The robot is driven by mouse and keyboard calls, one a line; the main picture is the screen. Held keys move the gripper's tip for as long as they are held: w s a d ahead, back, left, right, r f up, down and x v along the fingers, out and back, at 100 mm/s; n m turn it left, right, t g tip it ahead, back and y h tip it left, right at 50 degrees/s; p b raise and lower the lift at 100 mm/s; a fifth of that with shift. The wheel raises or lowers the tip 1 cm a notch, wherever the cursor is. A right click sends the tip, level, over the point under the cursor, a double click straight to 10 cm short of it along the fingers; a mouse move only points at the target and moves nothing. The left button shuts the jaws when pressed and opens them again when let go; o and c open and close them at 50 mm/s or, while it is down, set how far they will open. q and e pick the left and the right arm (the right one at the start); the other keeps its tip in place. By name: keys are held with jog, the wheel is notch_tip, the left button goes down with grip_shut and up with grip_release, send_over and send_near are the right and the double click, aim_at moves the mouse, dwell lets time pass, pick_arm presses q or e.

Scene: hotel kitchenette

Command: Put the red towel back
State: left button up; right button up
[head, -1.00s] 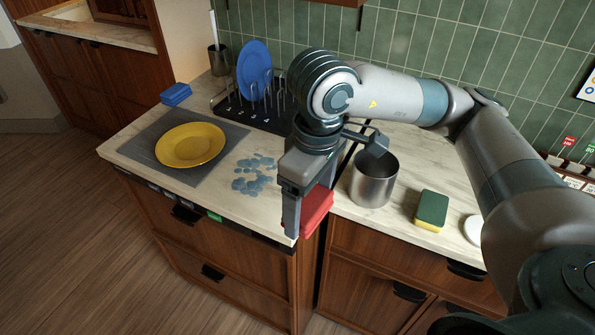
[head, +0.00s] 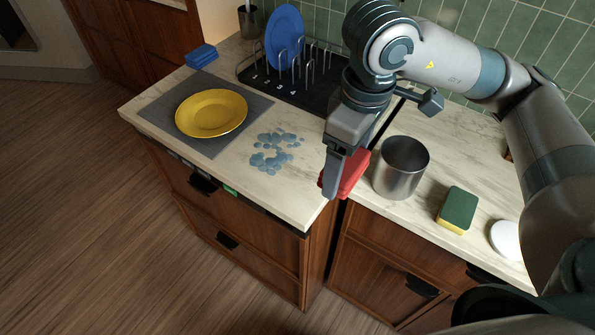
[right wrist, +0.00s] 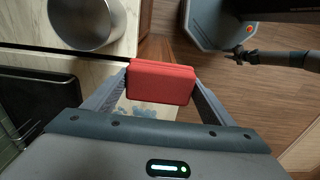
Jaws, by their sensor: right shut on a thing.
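The red towel (head: 352,172) is a small folded block held in my right gripper (head: 332,185). It sits near the counter's front edge, above the gap between the two counter sections. In the right wrist view the red towel (right wrist: 161,83) lies between the two fingers of the right gripper (right wrist: 160,88), which is shut on it. The finger in front hides part of the towel in the head view.
A metal canister (head: 401,168) stands just right of the towel. A green and yellow sponge (head: 457,210) and a white round item (head: 506,239) lie farther right. Bluish spots (head: 270,152), a yellow plate (head: 211,113) on a grey mat (head: 158,108) and a dish rack (head: 262,75) with a blue plate (head: 285,38) are left.

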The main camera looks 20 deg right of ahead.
aim_at(297, 180)
jog(key=w+a+f+p, duration=0.1)
jog(key=w+a+f, duration=0.1)
jog(key=w+a+f+p, duration=0.1)
jog(key=w+f, duration=0.1)
jog(key=w, duration=0.1)
jog(key=w+a+f+p, duration=0.2)
jog(key=w, duration=0.1)
jog(key=shift+w+a, duration=0.2)
jog(key=shift+a, duration=0.15)
jog(key=shift+w+a+f, duration=0.2)
jog(key=shift+w+f, duration=0.1)
jog(key=shift+w, duration=0.05)
pick_arm(q)
jog(key=s+a+r+g, duration=0.2)
jog(key=s+a, duration=0.1)
jog(key=s, duration=0.4)
jog(key=shift+s+y, duration=0.15)
jog(key=shift+y, duration=0.15)
jog(key=shift+r, duration=0.15)
pick_arm(e)
jog(key=shift+f+p, duration=0.65)
jog(key=shift+p, duration=0.05)
jog(key=shift+f+p, duration=0.5)
jog(key=shift+f, duration=0.8)
pick_arm(q)
notch_tip(297, 180, up, 2)
